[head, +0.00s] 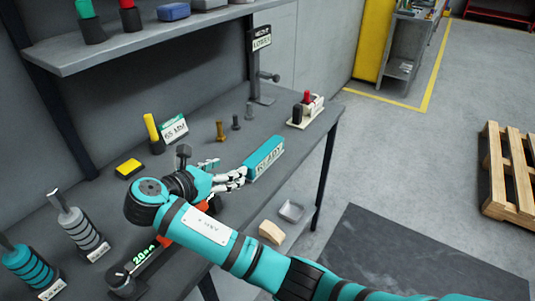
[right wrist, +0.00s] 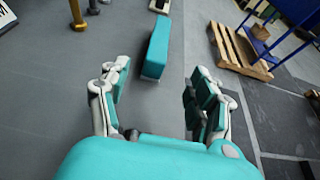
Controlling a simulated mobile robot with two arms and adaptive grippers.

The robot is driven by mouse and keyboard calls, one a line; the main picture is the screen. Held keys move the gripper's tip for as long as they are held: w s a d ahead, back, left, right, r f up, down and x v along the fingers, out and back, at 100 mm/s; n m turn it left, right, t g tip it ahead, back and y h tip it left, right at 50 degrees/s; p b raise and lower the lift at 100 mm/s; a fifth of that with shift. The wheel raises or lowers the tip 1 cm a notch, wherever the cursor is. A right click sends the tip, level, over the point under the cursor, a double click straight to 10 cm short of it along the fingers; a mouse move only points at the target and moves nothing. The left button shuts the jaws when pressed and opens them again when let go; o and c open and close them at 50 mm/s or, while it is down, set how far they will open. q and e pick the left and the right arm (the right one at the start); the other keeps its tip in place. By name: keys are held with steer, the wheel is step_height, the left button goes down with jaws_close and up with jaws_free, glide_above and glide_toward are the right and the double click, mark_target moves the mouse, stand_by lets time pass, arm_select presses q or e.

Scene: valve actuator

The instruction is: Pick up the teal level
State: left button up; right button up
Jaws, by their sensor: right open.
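The teal level (head: 268,152) is a long teal bar lying on the grey workbench, with a pale lettered label on its front side. In the right wrist view the bar (right wrist: 157,47) lies ahead of the fingers, its near end roughly in line with the gap between them. My right gripper (head: 232,172) is open just left of the bar's near end in the head view. In the right wrist view its open fingers (right wrist: 158,88) have nothing between them. Whether a fingertip touches the bar is unclear. My left gripper is not in view.
Bolts (head: 221,130) stand behind the bar. A pale holder (head: 306,110) with red and dark items stands at the bench's far end. A yellow block (head: 129,168) and ringed cylinders (head: 82,230) are to the left. A wooden pallet (head: 508,170) lies on the floor right.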

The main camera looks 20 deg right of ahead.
mark_target(255, 157)
steer(key=x, duration=0.3)
steer(key=shift+w+d+f, duration=0.1)
steer(key=shift+w+d, duration=0.1)
steer(key=shift+d, duration=0.1)
steer(key=x, duration=0.4)
steer(key=shift+w+d+f, duration=0.15)
steer(key=shift+w+d, duration=0.1)
steer(key=shift+x, duration=0.75)
steer(key=p+x, duration=0.1)
steer(key=x, duration=0.3)
steer(key=shift+w+d, duration=0.1)
steer(key=shift+w, duration=0.15)
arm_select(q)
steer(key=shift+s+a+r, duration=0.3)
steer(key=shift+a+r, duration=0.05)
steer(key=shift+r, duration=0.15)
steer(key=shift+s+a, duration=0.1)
arm_select(e)
steer(key=shift+c, duration=0.3)
steer(key=shift+c, duration=1.1)
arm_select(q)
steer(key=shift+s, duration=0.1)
arm_select(e)
jaws_close()
